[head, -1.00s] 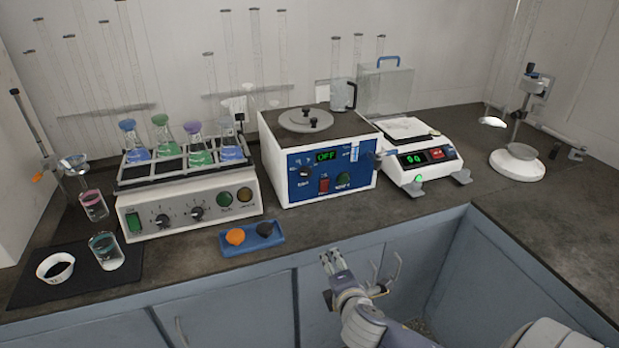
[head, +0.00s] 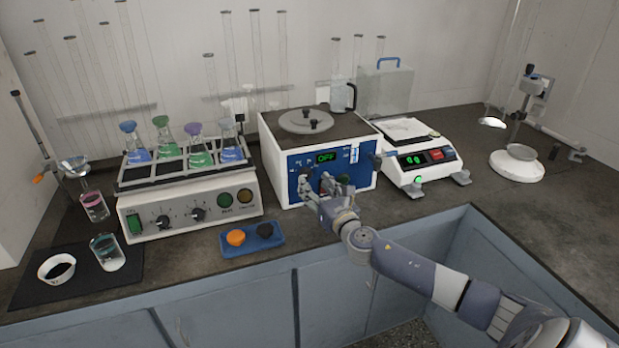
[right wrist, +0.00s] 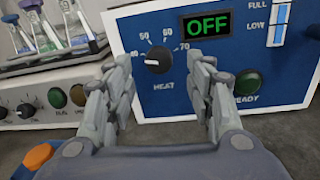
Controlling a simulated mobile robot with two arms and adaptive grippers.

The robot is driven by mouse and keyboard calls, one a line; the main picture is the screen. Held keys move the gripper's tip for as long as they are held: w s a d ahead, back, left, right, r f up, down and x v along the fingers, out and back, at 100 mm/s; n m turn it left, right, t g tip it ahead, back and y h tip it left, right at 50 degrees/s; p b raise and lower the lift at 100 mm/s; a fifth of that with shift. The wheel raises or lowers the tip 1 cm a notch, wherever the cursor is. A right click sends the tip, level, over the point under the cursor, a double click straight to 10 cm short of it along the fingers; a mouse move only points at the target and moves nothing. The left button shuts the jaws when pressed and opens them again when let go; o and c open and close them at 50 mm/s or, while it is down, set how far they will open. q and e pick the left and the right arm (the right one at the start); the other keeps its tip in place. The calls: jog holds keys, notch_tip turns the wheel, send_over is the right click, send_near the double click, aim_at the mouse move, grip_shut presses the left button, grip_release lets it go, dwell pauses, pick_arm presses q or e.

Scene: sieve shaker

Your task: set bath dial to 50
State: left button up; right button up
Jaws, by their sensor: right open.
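The water bath (head: 280,150) is a white box with a blue front panel and a lidded top. Its display (right wrist: 208,24) reads OFF. The black heat dial (right wrist: 158,60) shows in the right wrist view, with marks 40, 50, 60 and 70 around it. The white line on the dial lies nearly level, its end toward the left. My right gripper (head: 314,186) is in front of the panel. In the right wrist view my right gripper (right wrist: 165,100) is open and empty, with the dial seen between its fingers. My left gripper is not in view.
A shaker with flasks (head: 190,205) stands left of the bath, and a balance (head: 418,160) stands right. A blue tray (head: 275,239) with an orange and a black knob lies at the counter front. A level gauge (right wrist: 280,24) and green lamp (right wrist: 247,83) are on the panel.

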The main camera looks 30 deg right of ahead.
aim_at(308, 176)
jog(key=shift+w+d, duration=0.2)
jog(key=shift+w, duration=0.9)
jog(key=shift+w+d, duration=0.15)
jog(key=shift+w, duration=0.9)
jog(key=c, duration=1.1)
